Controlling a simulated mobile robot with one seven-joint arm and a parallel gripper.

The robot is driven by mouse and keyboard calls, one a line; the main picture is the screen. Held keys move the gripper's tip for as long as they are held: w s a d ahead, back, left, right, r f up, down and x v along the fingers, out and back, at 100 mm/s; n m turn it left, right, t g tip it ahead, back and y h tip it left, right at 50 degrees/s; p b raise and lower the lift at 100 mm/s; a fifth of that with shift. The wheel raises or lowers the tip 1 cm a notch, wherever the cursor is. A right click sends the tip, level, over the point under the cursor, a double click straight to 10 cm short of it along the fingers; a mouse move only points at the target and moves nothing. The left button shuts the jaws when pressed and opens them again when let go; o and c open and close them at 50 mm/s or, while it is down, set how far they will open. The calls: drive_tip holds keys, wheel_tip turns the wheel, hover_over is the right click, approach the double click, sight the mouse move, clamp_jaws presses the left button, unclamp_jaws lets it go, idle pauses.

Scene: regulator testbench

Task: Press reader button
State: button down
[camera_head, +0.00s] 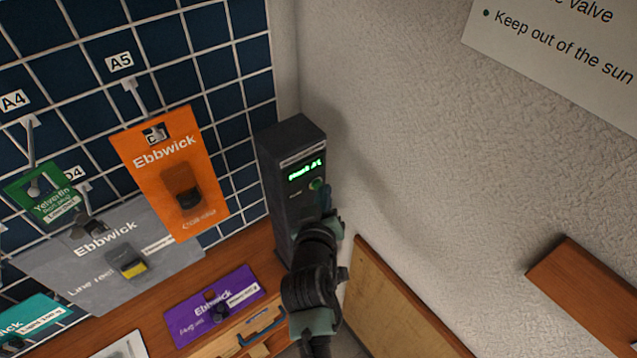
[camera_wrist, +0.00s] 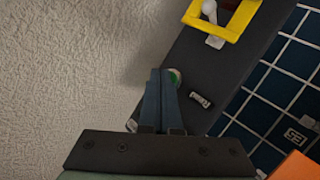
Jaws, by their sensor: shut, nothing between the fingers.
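The reader is a tall dark grey box (camera_head: 278,188) standing in the corner by the tiled wall. The gripper is shut and holds nothing.
A yellow frame (camera_wrist: 242,22) around a light grey lever sits on the dark face in the wrist view. An orange Ebbwick package (camera_head: 150,160) hangs left of the reader. A purple package (camera_head: 190,313) lies on the wooden bench. The plaster wall (camera_head: 400,150) is close on the right.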

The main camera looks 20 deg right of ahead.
drive_tip(key=shift+s+d, duration=0.2)
drive_tip(key=shift+s, duration=0.35)
drive_tip(key=s+p, duration=0.1)
drive_tip(key=s+d+p, duration=0.1)
drive_tip(key=s, duration=0.1)
drive_tip(key=s+p, duration=0.1)
drive_tip(key=shift+s+d, duration=0.35)
idle(0.4)
